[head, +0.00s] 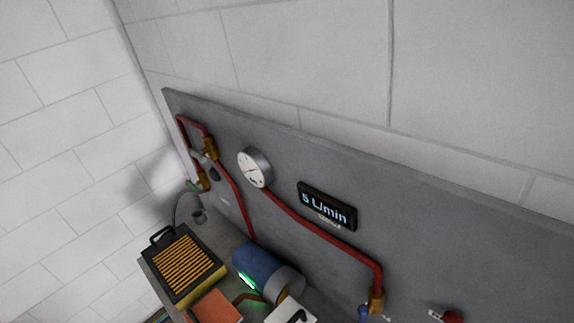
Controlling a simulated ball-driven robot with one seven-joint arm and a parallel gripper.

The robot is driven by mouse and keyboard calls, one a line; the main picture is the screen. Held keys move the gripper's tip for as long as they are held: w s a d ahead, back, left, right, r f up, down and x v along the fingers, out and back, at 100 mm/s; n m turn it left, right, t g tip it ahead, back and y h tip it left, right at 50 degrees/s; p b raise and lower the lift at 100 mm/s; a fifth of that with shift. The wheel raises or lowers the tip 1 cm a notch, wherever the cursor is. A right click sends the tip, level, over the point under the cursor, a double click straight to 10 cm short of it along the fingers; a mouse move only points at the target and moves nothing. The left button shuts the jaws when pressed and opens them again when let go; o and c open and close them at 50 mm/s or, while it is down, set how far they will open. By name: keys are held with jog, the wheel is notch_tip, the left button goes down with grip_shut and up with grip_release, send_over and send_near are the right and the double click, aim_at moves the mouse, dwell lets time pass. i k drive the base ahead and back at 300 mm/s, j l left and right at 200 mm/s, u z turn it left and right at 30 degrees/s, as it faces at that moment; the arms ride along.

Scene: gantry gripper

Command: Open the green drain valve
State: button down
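A small green handle (193,186), which looks like the drain valve, shows at the left end of the grey panel (450,220). It sits low beside the red pipe loop and brass fittings (210,149). It is small and partly crowded by the fittings, so I cannot tell whether it is open or shut. A thin grey hose curves down near it towards a small grey cup (199,216). My gripper is not in view.
A round gauge (254,167) and a display reading "5 L/min" (327,206) are on the panel. Below stand a yellow-and-black filter box (183,265), a blue cylinder (258,263) and an orange box (216,308). A red knob (453,317) is lower right. White walls enclose the corner.

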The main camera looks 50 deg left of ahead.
aim_at(196, 189)
jog(key=u, duration=1.9)
jog(key=i+j+z, duration=0.2)
jog(key=i+j, duration=0.2)
jog(key=j, duration=0.2)
jog(key=i+j+z, duration=0.2)
jog(key=i+j, duration=0.15)
jog(key=j, duration=0.3)
jog(key=i+j+z, duration=0.1)
jog(key=j, duration=0.25)
jog(key=i+j+z, duration=0.1)
jog(key=j, duration=0.25)
jog(key=i+j, duration=0.25)
jog(key=j, duration=0.15)
jog(key=i+j+z, duration=0.15)
jog(key=j, duration=0.2)
